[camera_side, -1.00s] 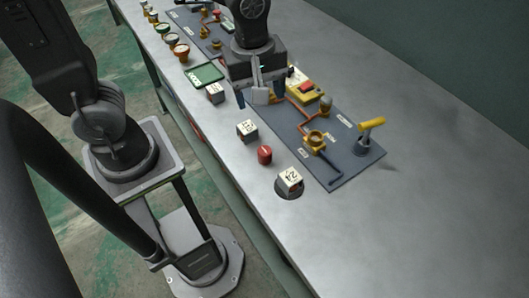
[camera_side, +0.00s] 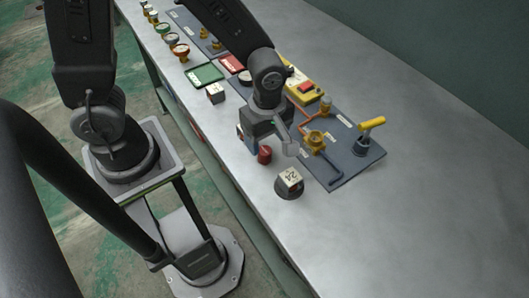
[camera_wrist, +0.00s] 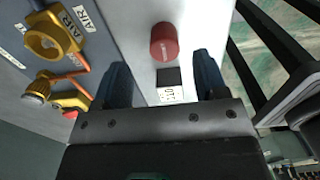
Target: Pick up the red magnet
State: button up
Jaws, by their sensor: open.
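The red magnet (camera_side: 265,155) is a short red cylinder standing on the grey bench in front of the dark panel. It also shows in the wrist view (camera_wrist: 164,42), ahead of the space between my fingers. My gripper (camera_side: 270,147) is close above and beside it, tilted, with its fingers apart and nothing held. In the wrist view my gripper (camera_wrist: 163,72) has one blue finger on each side, with the magnet beyond the tips.
A numbered cube (camera_wrist: 170,88) sits near my fingers, mostly hidden in the side view. The panel (camera_side: 345,165) carries brass fittings and a yellow-handled valve (camera_side: 370,124). The right bench is clear.

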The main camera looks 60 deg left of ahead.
aim_at(265, 150)
jog(key=f, duration=0.4)
jog(key=shift+s+a+f, duration=0.15)
jog(key=shift+s+f, duration=0.1)
jog(key=shift+f, duration=0.15)
jog(key=shift+c, duration=0.4)
jog(key=c, duration=0.9)
